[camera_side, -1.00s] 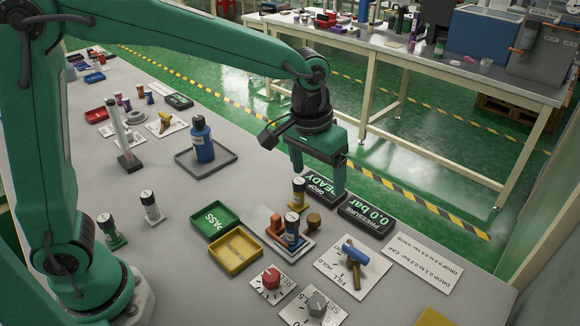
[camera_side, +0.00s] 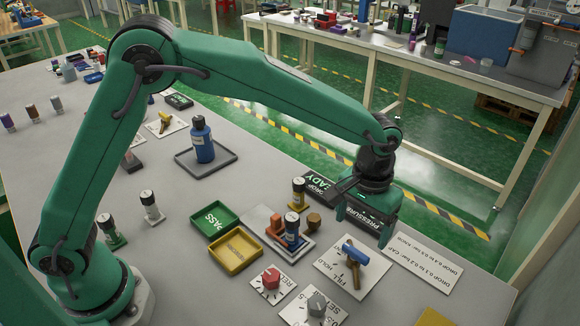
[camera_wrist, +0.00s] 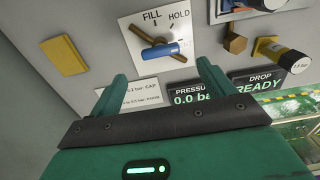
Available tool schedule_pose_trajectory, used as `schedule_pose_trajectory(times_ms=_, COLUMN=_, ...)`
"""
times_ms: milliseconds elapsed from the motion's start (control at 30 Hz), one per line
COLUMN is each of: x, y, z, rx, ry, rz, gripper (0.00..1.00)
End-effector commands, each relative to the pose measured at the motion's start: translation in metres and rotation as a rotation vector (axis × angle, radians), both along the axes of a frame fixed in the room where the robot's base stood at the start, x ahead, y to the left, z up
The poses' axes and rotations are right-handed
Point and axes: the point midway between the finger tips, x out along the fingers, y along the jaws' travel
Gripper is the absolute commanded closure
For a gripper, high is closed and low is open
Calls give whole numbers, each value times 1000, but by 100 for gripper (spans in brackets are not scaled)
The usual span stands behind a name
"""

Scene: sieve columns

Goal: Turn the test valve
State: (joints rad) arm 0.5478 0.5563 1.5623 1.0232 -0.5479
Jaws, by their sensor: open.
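The test valve (camera_side: 354,252) has a blue handle and a bronze cross lever on a white plate (camera_side: 323,264) marked FILL and HOLD, at the lower right of the side view. My gripper (camera_side: 364,227) is open and empty, pointing down above and behind the valve. In the wrist view the fingers of my gripper (camera_wrist: 160,72) are spread, with the valve ahead between them and apart from both.
The pressure display (camera_wrist: 192,98) and the READY display (camera_wrist: 258,82) stand near the gripper. A labelled card (camera_side: 425,262) lies right of the valve. Red (camera_side: 270,278) and grey (camera_side: 317,303) knobs sit in front. Capped columns stand left, by green (camera_side: 214,219) and yellow (camera_side: 236,250) trays.

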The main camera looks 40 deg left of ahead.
Motion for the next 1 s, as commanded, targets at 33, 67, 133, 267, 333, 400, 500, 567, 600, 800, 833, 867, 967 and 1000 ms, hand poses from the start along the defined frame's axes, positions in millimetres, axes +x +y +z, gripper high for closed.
schedule_pose_trajectory(times_ms=33, x=0, y=0, z=-4, rx=1, ry=2, rz=0, gripper=18)
schedule_pose_trajectory(times_ms=67, x=0, y=0, z=-6, rx=1, ry=2, rz=0, gripper=18)
schedule_pose_trajectory(times_ms=133, x=0, y=0, z=-12, rx=1, ry=2, rz=0, gripper=18)
schedule_pose_trajectory(times_ms=267, x=-1, y=1, z=-27, rx=1, ry=2, rz=0, gripper=18)
schedule_pose_trajectory(times_ms=333, x=-1, y=1, z=-36, rx=2, ry=3, rz=0, gripper=18)
schedule_pose_trajectory(times_ms=400, x=-1, y=1, z=-44, rx=2, ry=3, rz=0, gripper=18)
schedule_pose_trajectory(times_ms=500, x=0, y=1, z=-56, rx=1, ry=2, rz=0, gripper=18)
schedule_pose_trajectory(times_ms=567, x=0, y=1, z=-61, rx=1, ry=2, rz=0, gripper=18)
schedule_pose_trajectory(times_ms=600, x=0, y=0, z=-65, rx=1, ry=1, rz=0, gripper=18)
schedule_pose_trajectory(times_ms=800, x=0, y=1, z=-73, rx=0, ry=1, rz=0, gripper=18)
schedule_pose_trajectory(times_ms=833, x=0, y=0, z=-74, rx=0, ry=0, rz=0, gripper=18)
schedule_pose_trajectory(times_ms=867, x=0, y=0, z=-74, rx=0, ry=0, rz=0, gripper=18)
schedule_pose_trajectory(times_ms=967, x=0, y=0, z=-74, rx=0, ry=0, rz=0, gripper=18)
schedule_pose_trajectory(times_ms=1000, x=0, y=0, z=-74, rx=0, ry=0, rz=0, gripper=18)
